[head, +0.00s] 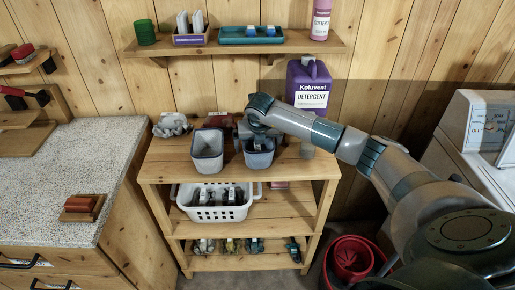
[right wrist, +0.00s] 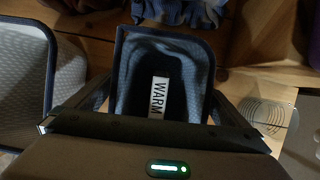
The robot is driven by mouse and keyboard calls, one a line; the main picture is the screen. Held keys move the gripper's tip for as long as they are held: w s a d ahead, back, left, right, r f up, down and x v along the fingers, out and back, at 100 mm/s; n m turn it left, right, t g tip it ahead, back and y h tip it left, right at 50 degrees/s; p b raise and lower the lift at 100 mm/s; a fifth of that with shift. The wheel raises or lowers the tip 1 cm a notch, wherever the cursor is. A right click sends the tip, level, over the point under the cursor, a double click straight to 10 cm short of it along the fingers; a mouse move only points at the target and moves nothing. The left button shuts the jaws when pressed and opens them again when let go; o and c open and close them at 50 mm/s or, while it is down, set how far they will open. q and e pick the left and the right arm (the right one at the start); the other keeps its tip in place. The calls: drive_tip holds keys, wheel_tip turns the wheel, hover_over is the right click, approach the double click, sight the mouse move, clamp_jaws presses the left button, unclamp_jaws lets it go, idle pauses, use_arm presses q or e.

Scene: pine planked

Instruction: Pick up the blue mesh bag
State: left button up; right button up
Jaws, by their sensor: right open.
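A crumpled blue-grey cloth lump (right wrist: 185,12), which may be the blue mesh bag, shows at the top edge of the right wrist view behind the bins. It is cut off there, and in the head view my right gripper mostly hides that spot. My right gripper (head: 258,140) is over the right-hand bin (head: 259,159) on the rack's top. A "WARM" label shows inside the bin. My left gripper is out of view.
A second bin (head: 207,151) stands close to the left. Grey cloth (head: 171,125) lies at the rack's (head: 163,168) back left, and a purple detergent jug (head: 308,84) stands at back right. A white basket (head: 216,212) sits below. A wall shelf (head: 230,47) hangs above.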

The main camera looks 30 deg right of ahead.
drive_tip(key=shift+f+b, duration=0.2)
drive_tip(key=shift+b, duration=0.1)
idle(0.6)
drive_tip(key=c, duration=1)
drive_tip(key=shift+r, duration=0.1)
drive_tip(key=shift+c, duration=0.2)
drive_tip(key=shift+r+p, duration=0.25)
drive_tip(key=shift+p, duration=0.2)
wheel_tip(320, 180, up, 8)
drive_tip(key=b, duration=0.4)
drive_tip(key=shift+r, duration=0.9)
